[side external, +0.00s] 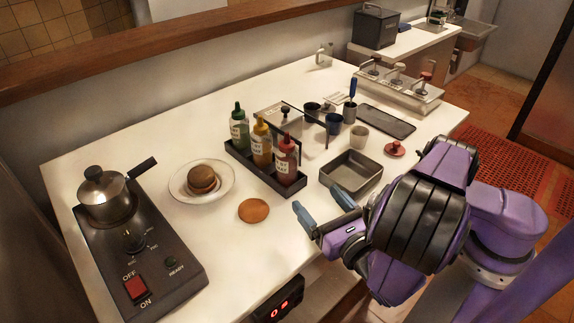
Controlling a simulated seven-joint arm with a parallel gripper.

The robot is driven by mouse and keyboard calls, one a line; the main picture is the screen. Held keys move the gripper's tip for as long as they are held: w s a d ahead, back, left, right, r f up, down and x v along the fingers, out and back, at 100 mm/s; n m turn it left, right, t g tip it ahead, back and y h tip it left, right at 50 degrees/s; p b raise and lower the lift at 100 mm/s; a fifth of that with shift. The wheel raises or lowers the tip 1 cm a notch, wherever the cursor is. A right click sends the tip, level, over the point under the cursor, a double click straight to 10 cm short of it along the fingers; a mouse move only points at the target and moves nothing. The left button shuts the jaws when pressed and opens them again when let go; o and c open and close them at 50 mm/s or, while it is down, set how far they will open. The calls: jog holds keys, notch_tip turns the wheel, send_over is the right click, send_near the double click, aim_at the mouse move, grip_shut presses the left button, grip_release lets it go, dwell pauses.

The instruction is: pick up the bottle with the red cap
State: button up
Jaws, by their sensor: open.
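The bottle with the red cap (286,165) stands upright at the near right end of a black caddy (252,178). Its body is dark red with a pale label. A yellow-capped bottle (262,145) and a green-capped bottle (239,128) stand beside it in the same caddy. My gripper (323,205) is open, with its two blue-grey fingertips apart and nothing seen between them. It is at the table's front edge, in front of and to the right of the red-capped bottle, and not touching it.
A square dark pan (350,172) lies right of the caddy, close to my gripper. A bun (253,211) lies on the table in front of it. A plate (228,190) with a burger and a burner with a pot (106,205) are left. Several cups stand behind.

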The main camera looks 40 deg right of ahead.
aim_at(292, 168)
jog(key=x, duration=1.1)
jog(key=shift+d, duration=0.1)
jog(key=shift+r+x, duration=0.2)
jog(key=shift+x, duration=1.15)
jog(key=shift+r+x, duration=0.2)
jog(key=shift+x, duration=1.2)
jog(key=shift+s, duration=0.1)
jog(key=c, duration=1.1)
